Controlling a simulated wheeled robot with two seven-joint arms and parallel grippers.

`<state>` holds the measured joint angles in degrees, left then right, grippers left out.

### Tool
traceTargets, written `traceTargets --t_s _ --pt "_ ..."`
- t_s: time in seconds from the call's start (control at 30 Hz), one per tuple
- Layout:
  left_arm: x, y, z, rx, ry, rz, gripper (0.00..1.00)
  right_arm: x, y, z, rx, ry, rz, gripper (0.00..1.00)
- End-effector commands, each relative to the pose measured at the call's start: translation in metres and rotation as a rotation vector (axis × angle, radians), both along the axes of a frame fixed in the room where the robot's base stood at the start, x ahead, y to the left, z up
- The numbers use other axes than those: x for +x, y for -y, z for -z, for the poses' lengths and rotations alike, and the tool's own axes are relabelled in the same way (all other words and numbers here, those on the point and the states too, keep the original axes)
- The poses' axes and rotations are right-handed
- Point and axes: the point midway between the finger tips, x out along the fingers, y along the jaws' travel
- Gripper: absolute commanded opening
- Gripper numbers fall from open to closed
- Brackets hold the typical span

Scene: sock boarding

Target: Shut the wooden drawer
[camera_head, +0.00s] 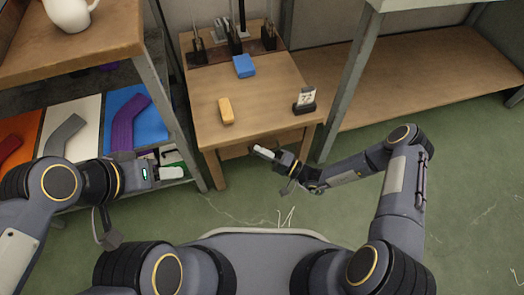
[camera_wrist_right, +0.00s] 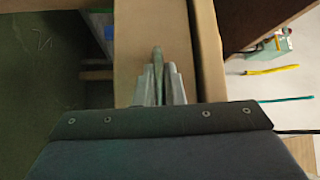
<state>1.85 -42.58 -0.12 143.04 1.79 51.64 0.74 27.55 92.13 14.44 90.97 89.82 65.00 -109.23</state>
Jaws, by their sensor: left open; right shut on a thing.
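The wooden drawer (camera_head: 234,152) is under the top of a small wooden table (camera_head: 262,92), and its front shows just below the table's front edge. How far it stands out is hard to tell from above. My right gripper (camera_head: 262,152) is at the drawer front. In the right wrist view its fingers (camera_wrist_right: 158,84) are shut on a slim grey-green handle (camera_wrist_right: 157,57) against a tan wooden face. My left gripper (camera_head: 172,173) is open and empty, left of the table beside the low shelf.
On the table are a yellow block (camera_head: 226,111), a blue block (camera_head: 244,66), a number card in a stand (camera_head: 305,100) and dark holders at the back. A shelf unit (camera_head: 152,90) with coloured boards and socks stands at left. Green floor (camera_head: 240,207) is free in front.

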Motion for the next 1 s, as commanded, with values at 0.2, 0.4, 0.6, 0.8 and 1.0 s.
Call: traceTargets --t_s 0.2,0.4,0.6,0.8,1.0 --pt "0.000 0.000 0.000 0.000 0.000 0.000 0.54 0.004 0.000 0.000 -0.001 0.003 0.008 0.18" --pt "0.000 0.000 -0.001 0.000 0.000 0.000 0.54 0.003 0.003 0.000 -0.002 0.002 0.008 0.18" --pt "0.000 0.000 -0.012 0.000 0.000 0.000 0.54 -0.010 0.028 0.002 -0.003 -0.001 0.011 0.18" --pt "0.000 0.000 -0.019 0.000 0.000 0.000 0.54 -0.025 0.057 0.006 0.000 0.001 0.009 0.18" --pt "0.000 0.000 -0.022 0.000 0.000 0.000 0.54 -0.032 0.070 0.009 0.000 0.001 0.006 0.18"
